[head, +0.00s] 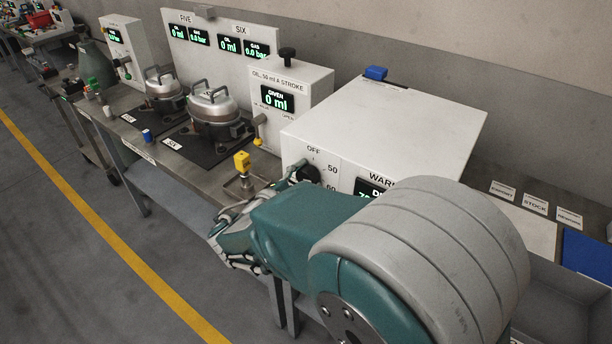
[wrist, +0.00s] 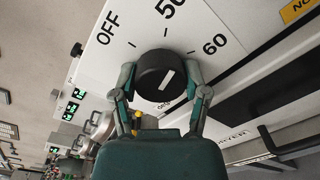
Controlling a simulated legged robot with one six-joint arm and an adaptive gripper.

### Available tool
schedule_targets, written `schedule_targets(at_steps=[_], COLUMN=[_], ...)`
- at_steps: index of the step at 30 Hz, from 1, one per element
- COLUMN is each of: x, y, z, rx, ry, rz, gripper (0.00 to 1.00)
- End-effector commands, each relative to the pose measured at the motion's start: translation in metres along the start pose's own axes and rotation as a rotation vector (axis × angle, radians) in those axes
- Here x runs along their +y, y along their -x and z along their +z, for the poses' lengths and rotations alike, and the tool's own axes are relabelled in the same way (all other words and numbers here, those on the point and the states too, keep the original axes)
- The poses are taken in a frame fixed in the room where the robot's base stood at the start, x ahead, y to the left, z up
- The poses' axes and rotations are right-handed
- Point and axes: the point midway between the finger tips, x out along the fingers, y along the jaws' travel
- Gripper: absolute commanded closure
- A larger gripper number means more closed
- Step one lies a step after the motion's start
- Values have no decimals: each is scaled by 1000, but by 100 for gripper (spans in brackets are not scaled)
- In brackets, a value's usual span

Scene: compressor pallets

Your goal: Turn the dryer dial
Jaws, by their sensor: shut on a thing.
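The dryer dial (wrist: 152,72) is a round black knob with a white pointer line, on a white panel marked OFF, 50 and 60. In the wrist view the pointer slants up to the right, roughly toward the 60 mark. My gripper (wrist: 159,80) has a finger on each side of the knob and is shut on it. In the head view the dial (head: 308,174) shows on the front of the white dryer box (head: 390,115), partly hidden by my arm. The dryer's display, with green digits, is also partly covered.
Left of the dryer stands a white oil unit (head: 300,90) reading 0 ml. Two metal compressors (head: 216,108) sit on dark mats along the bench. A yellow-topped fitting (head: 242,162) stands close to my arm. A blue tray (head: 587,255) lies at the right.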

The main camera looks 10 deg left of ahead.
Motion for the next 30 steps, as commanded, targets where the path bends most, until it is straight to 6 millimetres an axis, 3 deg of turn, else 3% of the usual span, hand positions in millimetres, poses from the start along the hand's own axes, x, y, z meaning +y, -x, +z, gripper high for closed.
schedule_targets(at_steps=[30], x=[-5], y=[0], z=[-3], rx=[-13], ry=[966], rz=[-13], gripper=[89])
